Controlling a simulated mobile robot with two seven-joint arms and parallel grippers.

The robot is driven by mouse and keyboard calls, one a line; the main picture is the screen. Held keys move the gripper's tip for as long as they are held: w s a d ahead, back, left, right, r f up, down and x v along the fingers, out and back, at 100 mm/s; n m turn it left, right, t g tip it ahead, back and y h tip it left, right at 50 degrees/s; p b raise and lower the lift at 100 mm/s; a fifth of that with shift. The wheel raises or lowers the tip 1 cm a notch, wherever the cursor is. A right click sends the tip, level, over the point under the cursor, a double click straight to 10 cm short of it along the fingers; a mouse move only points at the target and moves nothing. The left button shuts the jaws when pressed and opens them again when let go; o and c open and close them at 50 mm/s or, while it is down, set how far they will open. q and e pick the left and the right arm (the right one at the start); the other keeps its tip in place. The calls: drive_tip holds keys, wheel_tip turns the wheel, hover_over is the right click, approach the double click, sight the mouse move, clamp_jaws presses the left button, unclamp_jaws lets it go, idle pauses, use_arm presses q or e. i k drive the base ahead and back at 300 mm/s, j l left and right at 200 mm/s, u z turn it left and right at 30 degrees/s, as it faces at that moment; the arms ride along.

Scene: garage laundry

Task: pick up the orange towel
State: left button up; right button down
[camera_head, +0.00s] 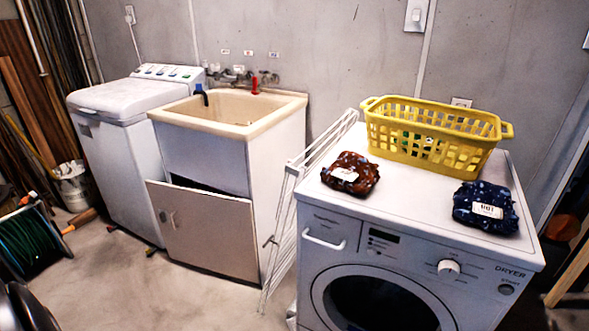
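A folded rust-brown cloth with pale spots and a white label (351,173) lies on the front left of the dryer top. It is the closest in view to an orange towel. A folded dark blue patterned cloth with a white label (486,207) lies on the right of the dryer top. Both are apart from each other and untouched. Neither of my grippers shows in the head view.
The white dryer (340,215) stands at the right. A yellow laundry basket (437,133) sits at the back of its top. A white folded rack (283,215) leans beside the dryer. A utility sink (232,108) and a washing machine (115,135) stand left. Open floor lies in front.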

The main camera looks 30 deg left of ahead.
sight(352, 171)
drive_tip(key=j+u, duration=0.1)
drive_tip(key=u, duration=0.6)
